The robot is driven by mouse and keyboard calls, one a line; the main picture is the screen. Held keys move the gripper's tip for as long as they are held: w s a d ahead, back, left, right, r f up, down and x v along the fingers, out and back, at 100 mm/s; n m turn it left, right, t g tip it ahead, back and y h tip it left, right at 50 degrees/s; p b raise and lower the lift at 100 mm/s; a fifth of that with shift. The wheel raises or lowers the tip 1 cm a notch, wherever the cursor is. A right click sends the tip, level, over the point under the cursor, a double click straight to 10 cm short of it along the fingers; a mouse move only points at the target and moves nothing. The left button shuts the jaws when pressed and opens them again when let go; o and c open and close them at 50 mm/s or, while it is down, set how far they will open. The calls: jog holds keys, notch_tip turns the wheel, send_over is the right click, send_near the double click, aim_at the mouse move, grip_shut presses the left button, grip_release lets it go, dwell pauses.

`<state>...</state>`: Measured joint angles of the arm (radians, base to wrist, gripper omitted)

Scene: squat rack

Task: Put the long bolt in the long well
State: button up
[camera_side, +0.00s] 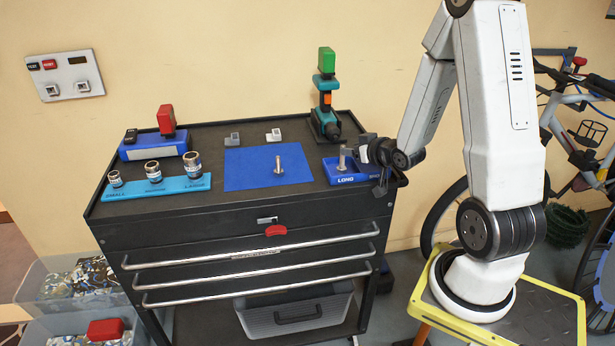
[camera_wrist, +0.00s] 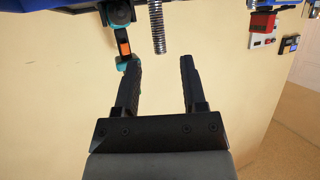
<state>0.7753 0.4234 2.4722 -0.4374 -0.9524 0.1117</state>
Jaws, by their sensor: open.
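A metal bolt (camera_side: 342,158) stands upright at the blue block (camera_side: 345,181) labelled LONG; I cannot tell how deep it sits. Another metal bolt (camera_side: 277,164) stands upright on the blue mat (camera_side: 250,175) and looks shorter. My gripper (camera_side: 360,150) is open, just right of the bolt at the block. In the wrist view, which looks upside down, my two fingers (camera_wrist: 158,70) are apart with nothing between them. A threaded bolt (camera_wrist: 158,32) shows just beyond the fingertips, roughly in line with the gap.
A teal drill (camera_side: 325,105) stands behind the block. A light-blue socket holder (camera_side: 160,189) and a blue box (camera_side: 152,151) with a red item (camera_side: 166,120) are on the left. The cart's front strip is clear.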

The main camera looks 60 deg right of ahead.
jog(key=shift+s+a+r, duration=0.15)
jog(key=shift+s+r, duration=0.05)
jog(key=shift+s, duration=0.2)
jog(key=shift+w+a, duration=0.1)
jog(key=shift+a, duration=0.05)
jog(key=s+a+n+g+y, duration=0.1)
jog(key=a+g, duration=0.2)
jog(key=a, duration=0.5)
jog(key=s+a+f+n+g+y, duration=0.1)
jog(key=s+a+n+g+y, duration=0.1)
jog(key=a, duration=0.6)
jog(key=s+a+n+g+y, duration=0.1)
jog(key=s+a+g+y, duration=0.1)
jog(key=a+g, duration=0.3)
jog(key=a, duration=0.3)
jog(key=shift+s+a+f, duration=0.2)
jog(key=shift+s, duration=0.05)
